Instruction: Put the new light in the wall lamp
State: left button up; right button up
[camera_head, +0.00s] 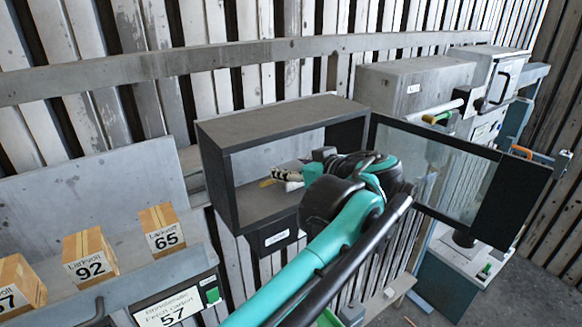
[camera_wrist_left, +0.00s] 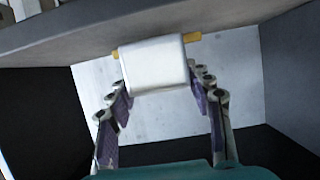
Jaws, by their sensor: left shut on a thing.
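The grey box-shaped wall lamp (camera_head: 232,195) is open on the wall, its glass door (camera_head: 430,170) swung out to the right. My left gripper (camera_head: 288,175) reaches into the opening. In the left wrist view the left gripper (camera_wrist_left: 158,85) is shut on a rounded white piece with yellow ends, apparently the light (camera_wrist_left: 155,65). The light is inside the box, close to a grey panel (camera_wrist_left: 120,28). A yellow end of the light shows in the head view (camera_head: 266,183). Any contact with a holder cannot be made out. My right gripper is not in view.
Several labelled cartons (camera_head: 90,254) stand on a grey shelf at the left. Grey cabinets (camera_head: 415,85) with a handle and pipes are on the wall at the right. A horizontal rail (camera_head: 200,62) runs above the lamp. My left arm crosses the lower middle.

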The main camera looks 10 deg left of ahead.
pick_arm(q)
jog(key=shift+w+a+f, duration=0.15)
jog(key=shift+f, duration=0.05)
jog(key=shift+w+f, duration=0.1)
jog(key=shift+f, duration=0.05)
jog(key=o, duration=1.2)
jog(key=shift+f, duration=0.1)
jog(key=shift+r, duration=0.2)
jog(key=shift+b+v, duration=0.9)
jog(key=shift+v, duration=5.15)
